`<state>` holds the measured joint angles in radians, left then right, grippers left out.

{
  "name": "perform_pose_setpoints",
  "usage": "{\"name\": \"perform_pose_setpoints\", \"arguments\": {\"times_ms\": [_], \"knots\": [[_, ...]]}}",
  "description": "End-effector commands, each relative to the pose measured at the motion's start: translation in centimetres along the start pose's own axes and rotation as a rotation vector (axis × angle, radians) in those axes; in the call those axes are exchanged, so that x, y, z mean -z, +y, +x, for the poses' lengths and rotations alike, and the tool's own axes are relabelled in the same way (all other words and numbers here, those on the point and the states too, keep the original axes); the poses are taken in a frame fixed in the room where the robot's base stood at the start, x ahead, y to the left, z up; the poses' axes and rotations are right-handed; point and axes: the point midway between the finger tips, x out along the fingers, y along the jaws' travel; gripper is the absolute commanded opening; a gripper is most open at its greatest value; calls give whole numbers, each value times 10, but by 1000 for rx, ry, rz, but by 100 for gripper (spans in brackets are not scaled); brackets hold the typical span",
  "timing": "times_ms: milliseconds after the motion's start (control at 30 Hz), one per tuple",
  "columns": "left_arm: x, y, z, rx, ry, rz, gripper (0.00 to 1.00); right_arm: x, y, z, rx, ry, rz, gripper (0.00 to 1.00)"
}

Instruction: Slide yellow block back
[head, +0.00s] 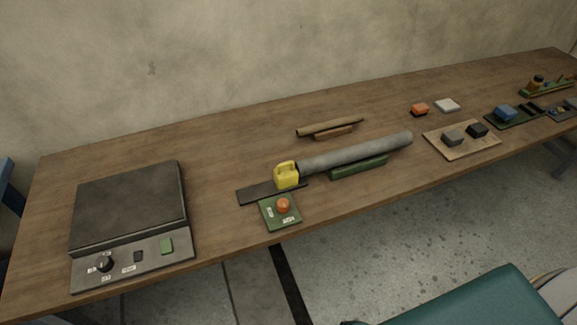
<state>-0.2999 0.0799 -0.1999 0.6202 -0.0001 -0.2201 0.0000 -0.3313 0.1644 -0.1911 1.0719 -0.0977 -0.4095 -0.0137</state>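The yellow block (286,176) has a handle-like opening at its top. It stands on a dark flat strip (257,192) near the middle of the table, at the left end of a long grey roll (355,153). The block looks very close to the roll's end, but I cannot tell whether they touch. The roll lies at a slant over a green support (358,167). Neither of my grippers shows in the head view.
A green plate with an orange knob (283,205) sits in front of the block. A large dark-topped device (130,205) stands left. Thin brown rolls (330,127) lie behind the grey roll. A board with dark blocks (462,149) lies right. The wooden table (225,170) is bare between device and strip.

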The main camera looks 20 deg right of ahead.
Motion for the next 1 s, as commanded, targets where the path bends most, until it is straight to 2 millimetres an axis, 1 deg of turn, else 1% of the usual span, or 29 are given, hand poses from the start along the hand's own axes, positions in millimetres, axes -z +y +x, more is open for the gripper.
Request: {"name": "perform_pose_setpoints", "arguments": {"times_ms": [33, 67, 100, 167, 200, 267, 300, 400, 533, 567, 600, 667, 733, 867, 900, 1000], "knots": [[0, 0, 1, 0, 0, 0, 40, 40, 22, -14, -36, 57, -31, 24], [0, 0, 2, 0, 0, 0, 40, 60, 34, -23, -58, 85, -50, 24], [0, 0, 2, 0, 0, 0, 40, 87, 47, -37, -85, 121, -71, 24], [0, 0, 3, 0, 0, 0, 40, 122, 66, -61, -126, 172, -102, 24], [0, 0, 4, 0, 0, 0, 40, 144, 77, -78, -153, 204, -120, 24], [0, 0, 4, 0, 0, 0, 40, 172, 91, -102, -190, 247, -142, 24], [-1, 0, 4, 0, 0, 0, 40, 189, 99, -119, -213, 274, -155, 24], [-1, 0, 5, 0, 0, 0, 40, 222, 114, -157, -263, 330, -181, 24], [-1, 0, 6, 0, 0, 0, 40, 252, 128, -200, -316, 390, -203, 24], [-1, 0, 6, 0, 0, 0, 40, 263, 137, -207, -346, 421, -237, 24], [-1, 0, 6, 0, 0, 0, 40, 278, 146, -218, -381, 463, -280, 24], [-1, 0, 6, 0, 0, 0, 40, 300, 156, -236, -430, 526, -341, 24], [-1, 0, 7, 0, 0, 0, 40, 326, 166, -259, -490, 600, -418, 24], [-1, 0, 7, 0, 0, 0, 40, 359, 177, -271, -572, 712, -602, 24], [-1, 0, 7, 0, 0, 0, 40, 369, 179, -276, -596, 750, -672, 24], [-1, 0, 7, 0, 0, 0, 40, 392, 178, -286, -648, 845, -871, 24]]}}
